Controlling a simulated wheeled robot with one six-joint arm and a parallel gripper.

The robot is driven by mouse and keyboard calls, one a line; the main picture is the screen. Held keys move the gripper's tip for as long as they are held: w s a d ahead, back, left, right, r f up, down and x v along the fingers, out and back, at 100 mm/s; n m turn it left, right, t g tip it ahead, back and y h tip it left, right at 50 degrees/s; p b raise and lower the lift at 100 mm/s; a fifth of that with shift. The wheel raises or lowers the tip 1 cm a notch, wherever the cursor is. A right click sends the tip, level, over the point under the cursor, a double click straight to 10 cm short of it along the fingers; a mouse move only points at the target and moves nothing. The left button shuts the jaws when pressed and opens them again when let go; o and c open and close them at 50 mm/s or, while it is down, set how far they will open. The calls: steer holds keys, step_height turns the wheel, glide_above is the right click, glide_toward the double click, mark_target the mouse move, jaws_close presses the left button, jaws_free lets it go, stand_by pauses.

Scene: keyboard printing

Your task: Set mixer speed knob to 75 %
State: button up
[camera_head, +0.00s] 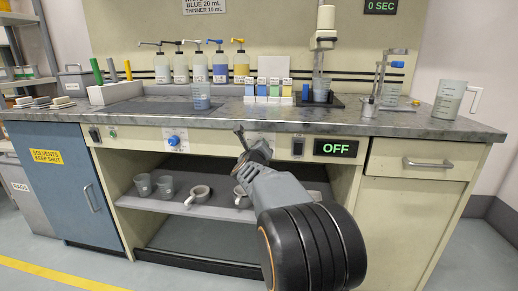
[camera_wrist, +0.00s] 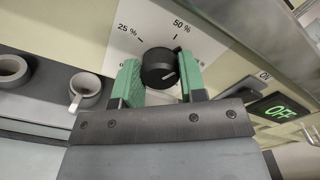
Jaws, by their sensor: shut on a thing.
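In the head view my gripper (camera_head: 244,140) is at the bench's front panel and the knob cannot be made out.
A display (camera_head: 337,148) reads OFF, right of the dial. A blue knob (camera_head: 173,140) is on the panel to the left. Cups and ladles (camera_head: 198,194) stand on the open shelf below. Pump bottles (camera_head: 200,68) and a stirrer (camera_head: 321,50) stand on the grey worktop (camera_head: 290,118).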

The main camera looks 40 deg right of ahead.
steer(key=shift+m, duration=4.5)
steer(key=o, duration=0.9)
steer(key=shift+o, duration=0.2)
steer(key=p+v, duration=0.2)
steer(key=v, duration=1.1)
steer(key=shift+s+a, duration=0.25)
steer(key=shift+s, duration=0.1)
